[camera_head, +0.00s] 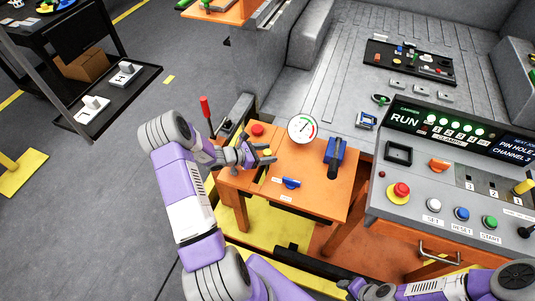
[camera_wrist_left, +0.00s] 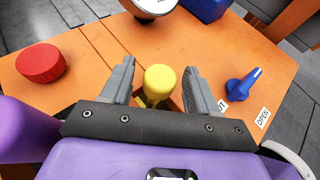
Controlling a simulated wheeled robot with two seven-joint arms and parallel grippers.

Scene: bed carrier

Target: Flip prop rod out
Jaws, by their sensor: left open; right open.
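My left gripper (camera_head: 268,156) is over the left part of the orange table. In the left wrist view its two fingers (camera_wrist_left: 159,68) are open, with a yellow round knob (camera_wrist_left: 161,80) between them. The fingers stand apart from the knob on both sides. The knob's short stem is partly hidden behind the gripper body. I cannot tell whether this knob belongs to the prop rod, and no other part is clearly a prop rod. My right gripper (camera_head: 362,288) is low at the bottom edge, open, with nothing visible in it.
The orange table (camera_head: 325,205) carries a red knob (camera_head: 257,129), a round gauge (camera_head: 302,128), a blue switch (camera_head: 291,183) and a blue block with a dark handle (camera_head: 334,157). A red-handled lever (camera_head: 205,108) stands behind left. The grey control panel (camera_head: 450,205) is at right.

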